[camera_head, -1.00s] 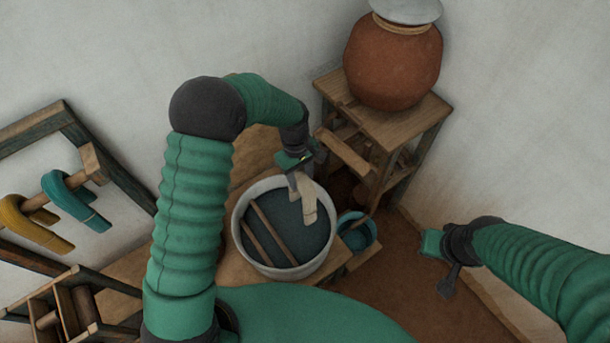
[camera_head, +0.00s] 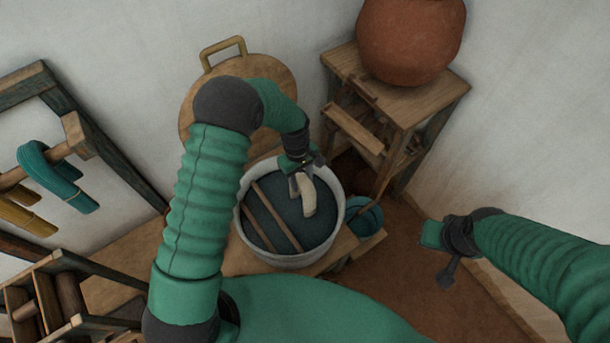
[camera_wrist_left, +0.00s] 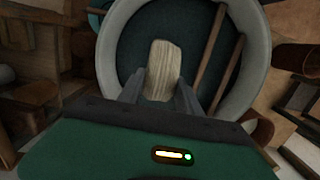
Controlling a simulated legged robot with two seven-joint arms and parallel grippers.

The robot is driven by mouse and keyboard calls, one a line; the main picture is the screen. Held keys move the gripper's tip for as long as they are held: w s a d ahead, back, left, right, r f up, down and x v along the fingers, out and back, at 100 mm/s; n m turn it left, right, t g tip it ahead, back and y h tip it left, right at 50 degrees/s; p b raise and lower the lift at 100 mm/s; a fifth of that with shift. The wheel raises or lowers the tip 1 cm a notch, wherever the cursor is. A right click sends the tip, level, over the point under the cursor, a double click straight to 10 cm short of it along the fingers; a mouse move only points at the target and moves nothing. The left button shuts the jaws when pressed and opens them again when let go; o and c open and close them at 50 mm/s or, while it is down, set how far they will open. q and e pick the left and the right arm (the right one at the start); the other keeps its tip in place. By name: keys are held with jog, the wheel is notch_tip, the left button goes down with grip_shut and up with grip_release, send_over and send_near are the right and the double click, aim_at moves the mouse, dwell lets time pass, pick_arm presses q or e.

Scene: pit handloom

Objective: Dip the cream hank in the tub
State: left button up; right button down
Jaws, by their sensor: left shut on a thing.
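The cream hank (camera_head: 307,197) hangs from my left gripper (camera_head: 302,179) over the right part of the tub. The left gripper is shut on it. In the left wrist view the hank (camera_wrist_left: 162,70) stands out between the two fingers against the dark liquid. The tub (camera_head: 240,233) is round with a pale rim and holds dark blue-grey liquid, with two wooden sticks across its left side. I cannot tell whether the hank's lower end touches the liquid. My right gripper (camera_head: 447,274) is at the right, away from the tub; its jaw state is unclear.
A teal bowl (camera_head: 365,220) stands close to the tub's right side. A wooden stand (camera_head: 400,103) with a clay pot (camera_head: 410,40) is behind at right. A round wooden lid (camera_head: 200,98) leans on the wall. A rack with teal (camera_head: 62,177) and yellow (camera_head: 25,215) hanks is at left.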

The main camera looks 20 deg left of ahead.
pick_arm(q)
notch_tip(320, 180, down, 3)
jog(key=shift+a+f+b, duration=0.1)
jog(key=shift+b, duration=0.6)
jog(key=f+b, duration=0.1)
jog(key=d+f+b, duration=0.1)
jog(key=f, duration=0.1)
jog(key=shift+d+f, duration=0.1)
jog(key=shift+f, duration=0.1)
jog(key=shift+a, duration=0.2)
notch_tip(320, 180, up, 24)
jog(key=p, duration=1.8)
jog(key=shift+f, duration=0.25)
